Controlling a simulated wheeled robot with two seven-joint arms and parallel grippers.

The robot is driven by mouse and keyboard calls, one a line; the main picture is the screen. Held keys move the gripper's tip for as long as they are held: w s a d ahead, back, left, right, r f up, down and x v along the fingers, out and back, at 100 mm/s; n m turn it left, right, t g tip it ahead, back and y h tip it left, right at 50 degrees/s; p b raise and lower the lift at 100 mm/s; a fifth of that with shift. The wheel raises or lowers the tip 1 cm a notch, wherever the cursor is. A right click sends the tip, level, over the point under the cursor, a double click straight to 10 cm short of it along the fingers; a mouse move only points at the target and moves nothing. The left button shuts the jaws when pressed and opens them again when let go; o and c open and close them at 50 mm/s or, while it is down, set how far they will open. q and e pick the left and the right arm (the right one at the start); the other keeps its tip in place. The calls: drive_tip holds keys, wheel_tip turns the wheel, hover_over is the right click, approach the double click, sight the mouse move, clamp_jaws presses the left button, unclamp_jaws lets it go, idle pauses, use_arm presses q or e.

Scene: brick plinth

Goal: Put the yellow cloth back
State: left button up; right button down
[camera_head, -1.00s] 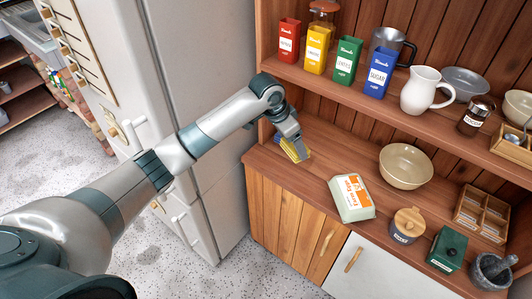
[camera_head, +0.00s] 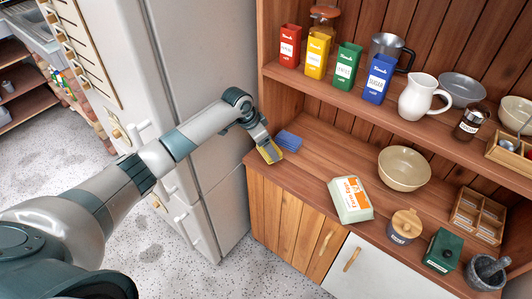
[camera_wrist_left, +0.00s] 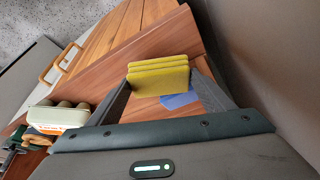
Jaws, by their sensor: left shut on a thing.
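The yellow cloth (camera_head: 271,154) is a folded, layered pad at the left end of the wooden counter. My left gripper (camera_head: 265,146) is shut on it. In the left wrist view the yellow cloth (camera_wrist_left: 158,76) sits between the two fingertips, its folds facing the camera. A blue folded cloth (camera_head: 288,140) lies on the counter just right of and behind the yellow one. It also shows partly below the fingers in the left wrist view (camera_wrist_left: 181,99). I cannot tell whether the yellow cloth touches the counter. My right gripper is not in view.
The tall fridge (camera_head: 205,110) stands close on the left. An egg carton (camera_head: 350,199), a beige bowl (camera_head: 404,168) and a lidded jar (camera_head: 405,226) stand to the right on the counter. A shelf (camera_head: 330,93) with tins hangs above. Counter between cloths and carton is clear.

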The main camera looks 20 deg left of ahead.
sight(263, 149)
use_arm(q)
wheel_tip(263, 149, down, 3)
drive_tip(key=shift+f+p, duration=0.15)
drive_tip(key=shift+p, duration=0.5)
drive_tip(key=shift+f, duration=0.35)
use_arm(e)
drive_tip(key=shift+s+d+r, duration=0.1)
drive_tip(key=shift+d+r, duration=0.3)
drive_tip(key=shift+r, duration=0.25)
use_arm(q)
drive_tip(key=shift+f, duration=0.2)
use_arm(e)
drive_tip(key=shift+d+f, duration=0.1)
use_arm(q)
drive_tip(key=o, duration=1)
drive_tip(key=shift+r, duration=0.1)
